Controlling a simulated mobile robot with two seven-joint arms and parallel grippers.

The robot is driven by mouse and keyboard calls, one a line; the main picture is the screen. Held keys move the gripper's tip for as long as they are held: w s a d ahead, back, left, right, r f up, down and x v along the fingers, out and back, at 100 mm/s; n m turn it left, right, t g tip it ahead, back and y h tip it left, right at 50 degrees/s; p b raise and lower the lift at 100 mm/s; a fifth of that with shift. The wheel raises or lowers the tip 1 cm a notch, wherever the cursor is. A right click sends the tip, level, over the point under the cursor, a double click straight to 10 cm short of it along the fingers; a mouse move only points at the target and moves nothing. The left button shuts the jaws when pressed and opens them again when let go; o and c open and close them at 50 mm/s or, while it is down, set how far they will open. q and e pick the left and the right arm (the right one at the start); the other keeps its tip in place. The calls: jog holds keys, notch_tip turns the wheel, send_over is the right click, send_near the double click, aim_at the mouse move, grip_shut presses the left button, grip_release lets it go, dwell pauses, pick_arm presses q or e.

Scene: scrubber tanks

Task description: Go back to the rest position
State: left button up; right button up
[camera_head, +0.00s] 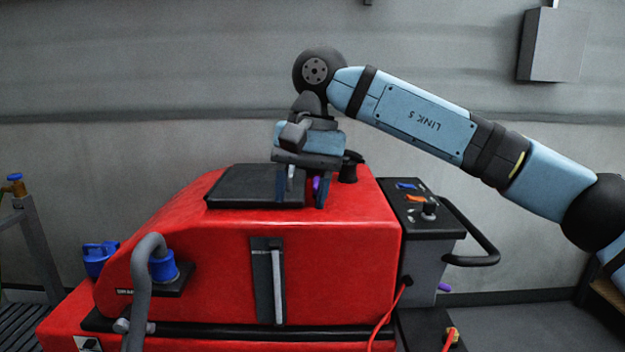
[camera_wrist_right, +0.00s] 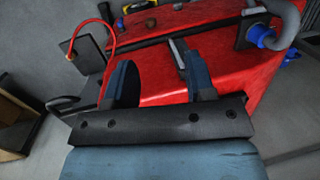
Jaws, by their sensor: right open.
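My right gripper (camera_head: 303,192) is open and points down, in front of or over the black lid (camera_head: 235,188) on top of the red scrubber (camera_head: 340,250). A small purple part shows by its fingers; I cannot tell what it is or whether they touch it. In the right wrist view my gripper's two fingers (camera_wrist_right: 156,82) are apart, with only the red body (camera_wrist_right: 152,70) visible behind them. My right arm reaches in from the right. My left gripper is out of view.
The scrubber has a grey hose (camera_head: 142,290), a blue cap (camera_head: 163,268), a control panel (camera_head: 420,212) and a black handle (camera_head: 490,258). A red cable (camera_head: 385,318) hangs down. A grey box (camera_head: 553,45) is on the wall. A metal frame (camera_head: 35,240) stands left. Above the scrubber is mostly clear.

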jog(key=s+a+f+m+g+y, duration=0.8)
jog(key=a+f+y, duration=0.15)
jog(key=y, duration=0.25)
jog(key=w+d+f+n+t+h, duration=0.1)
jog(key=w+d+f+n+t, duration=0.1)
jog(key=d+f+n+t, duration=1)
jog(key=w+d+f+n+t+h, duration=0.1)
jog(key=d+f+n+t, duration=0.4)
jog(key=f+n+t, duration=0.75)
jog(key=s+d+f+m+g+h, duration=0.2)
jog(key=s+d+f+m+h, duration=0.2)
jog(key=s+d+f+m, duration=0.35)
jog(key=s+d+f+m+g+h, duration=0.2)
jog(key=s+d+f+m+h, duration=0.3)
jog(key=s+f, duration=0.5)
pick_arm(q)
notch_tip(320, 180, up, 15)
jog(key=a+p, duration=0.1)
jog(key=p, duration=1.8)
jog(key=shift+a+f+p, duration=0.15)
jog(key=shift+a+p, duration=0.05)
jog(key=shift+p, duration=0.15)
pick_arm(e)
notch_tip(320, 180, up, 14)
jog(key=s+d, duration=0.1)
jog(key=shift+d+m, duration=0.15)
jog(key=shift+m, duration=0.25)
